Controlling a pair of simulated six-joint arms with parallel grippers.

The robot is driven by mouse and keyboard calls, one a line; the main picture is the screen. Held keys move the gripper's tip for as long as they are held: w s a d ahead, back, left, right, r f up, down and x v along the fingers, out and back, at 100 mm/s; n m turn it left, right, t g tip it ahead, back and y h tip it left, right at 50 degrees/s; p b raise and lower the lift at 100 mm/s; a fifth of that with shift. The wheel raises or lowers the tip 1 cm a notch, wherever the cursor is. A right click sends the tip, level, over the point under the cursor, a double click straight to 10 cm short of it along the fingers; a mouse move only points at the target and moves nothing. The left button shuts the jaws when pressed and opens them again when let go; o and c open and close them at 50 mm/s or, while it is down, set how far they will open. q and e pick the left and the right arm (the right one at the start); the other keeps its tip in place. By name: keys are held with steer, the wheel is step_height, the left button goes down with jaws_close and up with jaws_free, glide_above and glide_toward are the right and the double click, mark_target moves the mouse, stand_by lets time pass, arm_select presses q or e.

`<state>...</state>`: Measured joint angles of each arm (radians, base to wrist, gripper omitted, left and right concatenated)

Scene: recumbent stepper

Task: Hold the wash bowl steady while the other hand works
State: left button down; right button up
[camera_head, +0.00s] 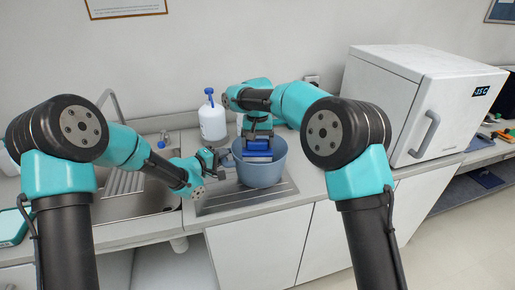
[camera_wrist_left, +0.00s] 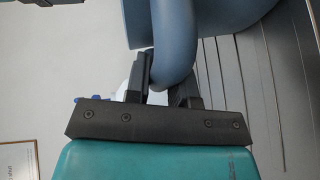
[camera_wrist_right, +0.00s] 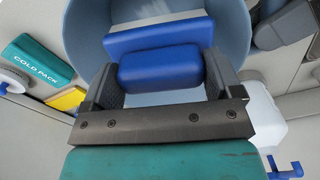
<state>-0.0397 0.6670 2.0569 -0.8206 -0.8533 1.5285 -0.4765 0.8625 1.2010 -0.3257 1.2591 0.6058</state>
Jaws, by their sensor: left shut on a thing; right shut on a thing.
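The blue-grey wash bowl (camera_head: 262,174) stands on the ribbed drainboard beside the sink. My left gripper (camera_head: 220,160) is at the bowl's left side, shut on its looped handle; the left wrist view shows the handle (camera_wrist_left: 178,62) between the fingers. My right gripper (camera_head: 257,139) points down into the bowl and is shut on a blue block-like thing (camera_wrist_right: 160,68) with a wider blue plate on its far side. In the head view this blue thing (camera_head: 257,152) is inside the bowl's opening. Whether it touches the bowl's bottom cannot be told.
A white bottle with a blue pump (camera_head: 212,122) stands behind the bowl. The sink (camera_head: 135,195) is to the left and a white boxy appliance (camera_head: 420,100) to the right. A teal cold pack (camera_wrist_right: 36,60) and a yellow item (camera_wrist_right: 66,99) lie near the bowl in the right wrist view.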

steer(key=shift+r, duration=2.65)
steer(key=shift+w+a, duration=0.3)
steer(key=shift+w, duration=0.6)
steer(key=shift+w+a, duration=0.25)
steer(key=shift+w, duration=0.65)
steer(key=shift+f, duration=0.2)
step_height(320, 180, down, 12)
steer(key=shift+r, duration=0.15)
steer(key=shift+s+d+f, duration=0.1)
steer(key=shift+d+f, duration=0.1)
steer(key=shift+s+d+f, duration=0.15)
steer(key=shift+s+d, duration=0.5)
steer(key=shift+d, duration=0.2)
steer(key=shift+s+d+f, duration=0.1)
steer(key=shift+s+d, duration=0.55)
steer(key=shift+d, duration=0.2)
steer(key=shift+f, duration=0.7)
